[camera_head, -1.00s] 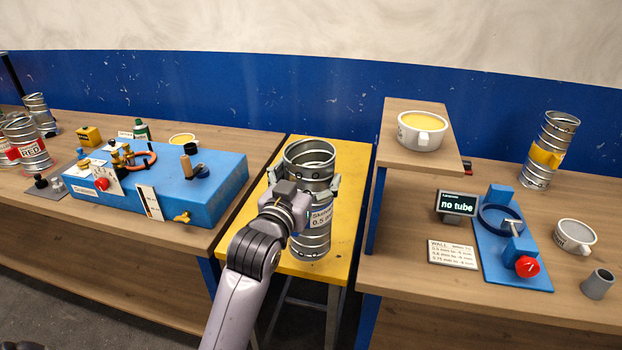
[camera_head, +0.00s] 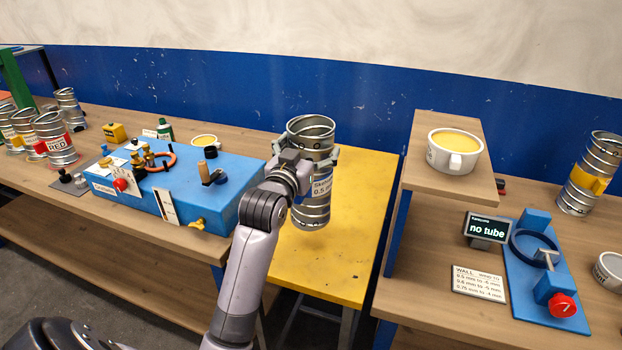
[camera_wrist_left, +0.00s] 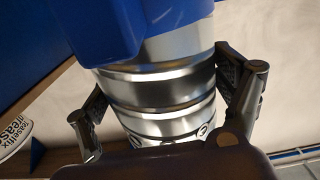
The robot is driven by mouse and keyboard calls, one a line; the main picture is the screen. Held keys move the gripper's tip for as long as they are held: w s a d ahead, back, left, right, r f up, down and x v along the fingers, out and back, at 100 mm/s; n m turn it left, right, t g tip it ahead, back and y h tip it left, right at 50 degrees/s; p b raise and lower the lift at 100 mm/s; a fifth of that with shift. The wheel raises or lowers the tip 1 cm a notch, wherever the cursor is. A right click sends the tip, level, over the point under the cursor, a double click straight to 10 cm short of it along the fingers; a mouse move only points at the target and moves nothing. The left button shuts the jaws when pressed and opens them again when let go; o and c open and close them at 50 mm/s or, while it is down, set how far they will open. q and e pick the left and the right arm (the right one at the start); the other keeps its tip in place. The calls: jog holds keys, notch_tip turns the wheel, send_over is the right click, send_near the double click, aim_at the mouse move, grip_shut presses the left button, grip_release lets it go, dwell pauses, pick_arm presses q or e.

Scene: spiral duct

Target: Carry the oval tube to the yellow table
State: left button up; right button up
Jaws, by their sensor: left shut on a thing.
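A silver ribbed tube (camera_head: 311,218) with a blue and white label stands upright in my left gripper (camera_head: 307,165). The rim looks oval, but the slanted view leaves its true shape uncertain. The gripper is shut around the tube, with a finger on each side. The tube's ribbed wall (camera_wrist_left: 165,95) also fills the middle of the left wrist view. In the head view the tube is in front of the left part of the yellow table (camera_head: 345,250). I cannot tell whether its base touches the tabletop. My right gripper is out of view.
A blue machine (camera_head: 215,205) stands on the wooden bench left of the yellow table. A raised shelf (camera_head: 470,188) with a cup (camera_head: 454,152) stands to the right. The table's right part is clear.

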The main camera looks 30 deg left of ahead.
pick_arm(q)
notch_tip(320, 180, down, 8)
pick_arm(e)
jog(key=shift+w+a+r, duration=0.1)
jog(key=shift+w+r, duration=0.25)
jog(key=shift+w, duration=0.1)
pick_arm(q)
jog(key=shift+f, duration=0.1)
jog(key=shift+f, duration=0.15)
jog(key=o, duration=1.8)
jog(key=shift+c, duration=0.2)
